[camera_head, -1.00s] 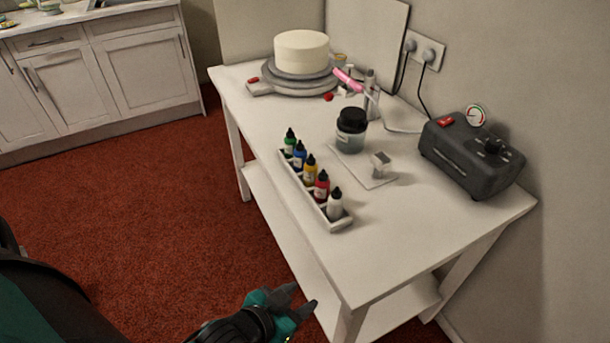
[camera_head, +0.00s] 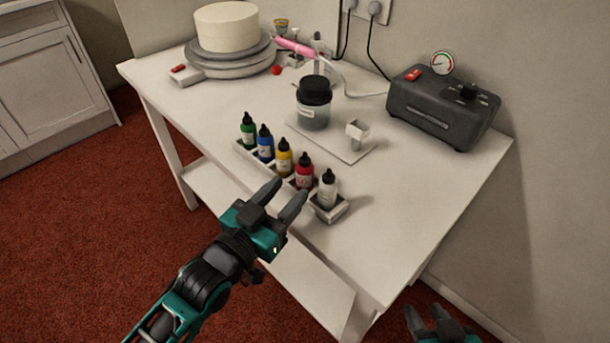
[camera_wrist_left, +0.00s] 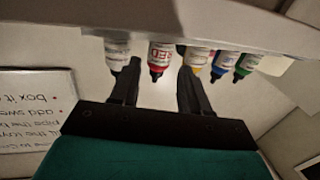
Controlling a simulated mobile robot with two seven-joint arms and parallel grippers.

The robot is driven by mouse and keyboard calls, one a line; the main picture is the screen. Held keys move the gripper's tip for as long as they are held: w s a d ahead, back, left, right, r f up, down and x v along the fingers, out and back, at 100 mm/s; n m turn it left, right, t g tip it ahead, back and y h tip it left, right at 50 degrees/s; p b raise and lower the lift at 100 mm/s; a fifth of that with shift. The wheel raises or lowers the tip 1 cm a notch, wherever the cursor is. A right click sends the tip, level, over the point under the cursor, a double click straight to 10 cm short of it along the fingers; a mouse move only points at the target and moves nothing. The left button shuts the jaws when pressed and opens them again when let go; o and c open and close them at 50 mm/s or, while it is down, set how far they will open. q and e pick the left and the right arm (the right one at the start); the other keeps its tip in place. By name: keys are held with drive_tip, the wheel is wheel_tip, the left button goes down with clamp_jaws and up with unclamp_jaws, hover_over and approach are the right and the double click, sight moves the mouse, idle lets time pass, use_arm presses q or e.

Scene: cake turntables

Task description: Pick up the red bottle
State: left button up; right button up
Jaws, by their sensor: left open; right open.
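The red bottle (camera_head: 304,172) stands upright in a white tray (camera_head: 331,212), between the yellow bottle (camera_head: 284,156) and the white bottle (camera_head: 328,187). It has a black cap and a pale label. My left gripper (camera_head: 283,190) is open and empty, its fingertips close in front of the red bottle. In the left wrist view the red bottle (camera_wrist_left: 160,58) shows in the gap between the two fingers (camera_wrist_left: 158,75), apparently upside down. The fingers do not visibly grip it. My right gripper (camera_head: 438,318) is open at the bottom right edge, below the table.
Blue (camera_head: 265,143) and green (camera_head: 247,130) bottles share the tray. A black-lidded jar (camera_head: 313,103) stands behind it. A dark compressor box (camera_head: 442,108) is at the right, a cake (camera_head: 227,27) on a turntable at the back left. The table's front right is clear.

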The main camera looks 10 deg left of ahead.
sight(300, 175)
use_arm(q)
drive_tip(key=shift+w+d, duration=0.2)
drive_tip(key=shift+w, duration=0.45)
drive_tip(key=x, duration=0.5)
drive_tip(key=shift+d+r+b, duration=0.1)
drive_tip(key=shift+r+b, duration=0.2)
use_arm(e)
drive_tip(key=shift+w+a, duration=0.1)
drive_tip(key=shift+w, duration=0.1)
drive_tip(key=shift+r, duration=0.1)
use_arm(q)
drive_tip(key=c, duration=0.4)
use_arm(e)
drive_tip(key=shift+a, duration=0.1)
use_arm(q)
drive_tip(key=shift+r, duration=0.1)
